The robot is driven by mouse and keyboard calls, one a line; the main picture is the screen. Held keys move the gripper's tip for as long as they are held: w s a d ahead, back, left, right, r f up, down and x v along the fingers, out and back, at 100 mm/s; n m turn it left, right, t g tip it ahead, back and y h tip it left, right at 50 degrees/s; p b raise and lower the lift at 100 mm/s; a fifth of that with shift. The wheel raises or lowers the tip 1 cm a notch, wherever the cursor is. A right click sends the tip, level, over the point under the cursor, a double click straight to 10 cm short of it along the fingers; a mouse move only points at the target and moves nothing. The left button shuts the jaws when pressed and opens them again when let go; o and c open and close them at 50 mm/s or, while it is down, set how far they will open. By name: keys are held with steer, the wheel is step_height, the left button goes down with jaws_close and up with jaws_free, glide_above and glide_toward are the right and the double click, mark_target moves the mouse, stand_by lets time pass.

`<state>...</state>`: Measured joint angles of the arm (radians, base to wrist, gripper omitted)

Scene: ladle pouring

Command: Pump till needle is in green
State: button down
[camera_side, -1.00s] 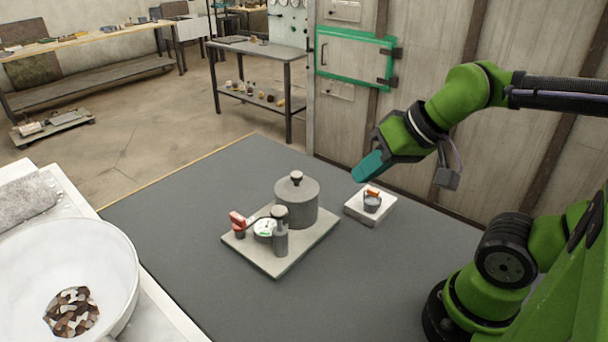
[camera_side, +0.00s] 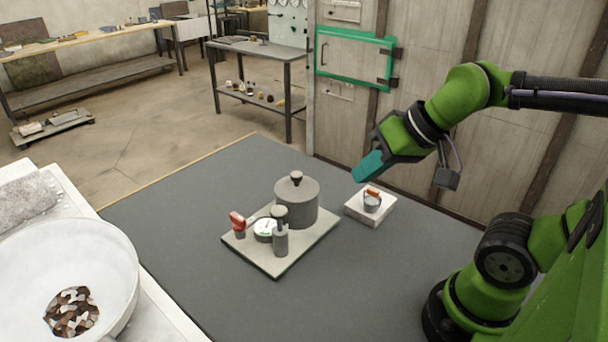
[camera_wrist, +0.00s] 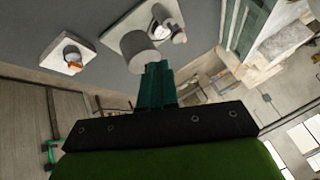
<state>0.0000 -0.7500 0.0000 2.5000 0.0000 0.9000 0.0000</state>
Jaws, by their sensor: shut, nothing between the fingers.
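The pump set stands on a pale square base plate (camera_side: 277,264) on the dark table. The gauge shows some green, but the needle is too small to read. My gripper (camera_side: 366,168) has teal fingers, shut and empty, held in the air right of and above the tank. In the wrist view my gripper (camera_wrist: 156,72) points toward the tank (camera_wrist: 139,50).
A small white block (camera_side: 371,210) with a grey cup and an orange-red part stands right of the plate. A white bowl (camera_side: 110,268) with brown and white pieces is at the lower left.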

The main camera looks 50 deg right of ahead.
stand_by(0.5)
steer(key=m+y, duration=0.4)
steer(key=m, duration=1.1)
glide_above(284, 211)
steer(key=shift+f, duration=0.1)
steer(key=shift+f, duration=0.1)
steer(key=shift+f, duration=4.35)
steer(key=shift+f, duration=0.4)
